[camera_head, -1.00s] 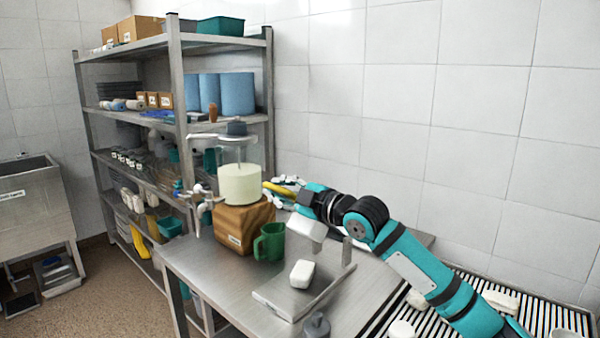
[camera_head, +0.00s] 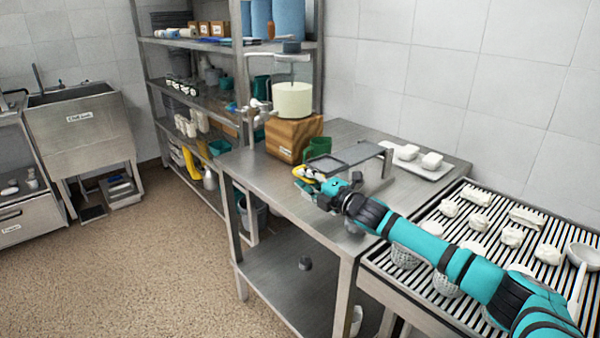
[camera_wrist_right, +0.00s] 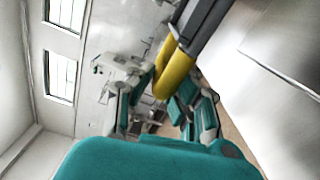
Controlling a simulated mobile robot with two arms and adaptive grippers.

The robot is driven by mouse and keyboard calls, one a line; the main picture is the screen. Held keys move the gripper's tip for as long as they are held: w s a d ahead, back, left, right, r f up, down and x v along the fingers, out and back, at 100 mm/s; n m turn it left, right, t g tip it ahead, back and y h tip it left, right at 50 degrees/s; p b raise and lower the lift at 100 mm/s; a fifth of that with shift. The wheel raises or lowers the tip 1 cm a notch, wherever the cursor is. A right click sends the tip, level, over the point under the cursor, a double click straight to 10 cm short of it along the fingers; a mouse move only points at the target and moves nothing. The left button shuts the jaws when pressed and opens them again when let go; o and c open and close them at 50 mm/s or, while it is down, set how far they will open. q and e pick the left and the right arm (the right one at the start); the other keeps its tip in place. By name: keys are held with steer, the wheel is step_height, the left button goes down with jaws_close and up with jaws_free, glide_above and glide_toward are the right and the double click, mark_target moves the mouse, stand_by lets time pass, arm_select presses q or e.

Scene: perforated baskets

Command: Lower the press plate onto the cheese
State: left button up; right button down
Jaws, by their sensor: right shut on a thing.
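A pale cylindrical cheese (camera_head: 292,101) stands upright on a wooden block (camera_head: 293,138) on the steel table. My right gripper (camera_head: 306,174) is in front of the block, lower than the cheese and apart from the press plate. It is shut on a yellow-handled tool (camera_wrist_right: 170,72), whose grey end runs to the upper right in the right wrist view. My left gripper is not in view.
A green mug (camera_head: 318,148) stands beside the block. A grey flat stand (camera_head: 360,153) and a white tray (camera_head: 443,172) with white pieces lie right of it. A slatted rack (camera_head: 470,235) with white pieces is at the right. Steel shelves (camera_head: 318,90) stand behind.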

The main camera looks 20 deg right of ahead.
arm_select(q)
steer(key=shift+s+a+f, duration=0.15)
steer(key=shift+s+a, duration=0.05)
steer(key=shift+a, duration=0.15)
arm_select(e)
steer(key=shift+f, duration=0.35)
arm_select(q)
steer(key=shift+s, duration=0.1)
arm_select(e)
steer(key=c, duration=1.3)
jaws_free()
steer(key=shift+a+f, duration=0.1)
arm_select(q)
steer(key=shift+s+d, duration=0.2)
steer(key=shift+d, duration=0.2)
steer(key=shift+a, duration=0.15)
arm_select(e)
steer(key=shift+v, duration=6)
